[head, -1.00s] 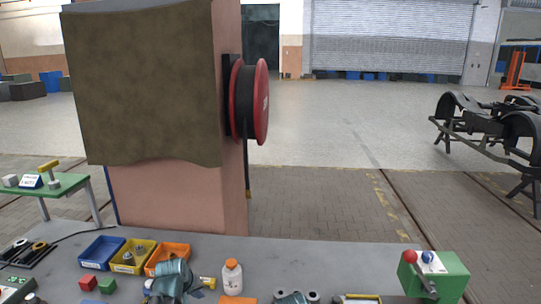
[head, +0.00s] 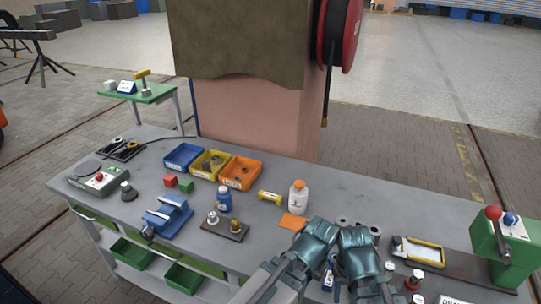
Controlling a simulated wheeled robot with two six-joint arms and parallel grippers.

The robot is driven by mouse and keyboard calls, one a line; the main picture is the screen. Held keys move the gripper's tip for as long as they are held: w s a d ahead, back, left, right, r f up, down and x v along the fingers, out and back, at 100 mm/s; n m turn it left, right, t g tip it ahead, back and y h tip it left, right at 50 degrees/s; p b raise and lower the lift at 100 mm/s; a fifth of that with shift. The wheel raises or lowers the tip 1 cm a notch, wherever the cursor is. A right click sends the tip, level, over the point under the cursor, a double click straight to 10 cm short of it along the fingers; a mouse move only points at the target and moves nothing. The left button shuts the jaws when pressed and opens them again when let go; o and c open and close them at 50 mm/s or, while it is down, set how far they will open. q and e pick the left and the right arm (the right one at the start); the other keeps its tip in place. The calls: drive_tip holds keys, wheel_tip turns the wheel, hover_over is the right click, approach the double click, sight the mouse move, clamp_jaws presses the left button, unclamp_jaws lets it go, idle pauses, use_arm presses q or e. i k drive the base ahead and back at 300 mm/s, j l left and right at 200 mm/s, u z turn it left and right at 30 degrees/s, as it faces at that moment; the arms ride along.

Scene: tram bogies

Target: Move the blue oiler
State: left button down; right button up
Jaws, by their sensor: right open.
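The blue oiler (head: 224,200) appears to be the small blue bottle standing upright on the grey workbench (head: 375,200), left of the middle. My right gripper (head: 352,230) is open over the front of the bench, well to the right of the blue bottle and apart from it. My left gripper (head: 322,226) is close beside the right one; its fingers are hard to make out. A second small blue item (head: 328,280) shows partly between my arms, and I cannot tell what it is.
Behind are blue, yellow and orange bins (head: 241,173). A white bottle (head: 298,198) stands beside an orange card (head: 293,221). A green control box (head: 505,250) is at right.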

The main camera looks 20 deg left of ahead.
sight(224, 203)
drive_tip(key=i+j, duration=0.1)
drive_tip(key=j, duration=0.35)
drive_tip(key=i+j, duration=0.1)
drive_tip(key=j, duration=0.3)
drive_tip(key=i+j, duration=0.1)
drive_tip(key=j, duration=0.35)
drive_tip(key=i+j+z, duration=0.1)
drive_tip(key=j, duration=0.3)
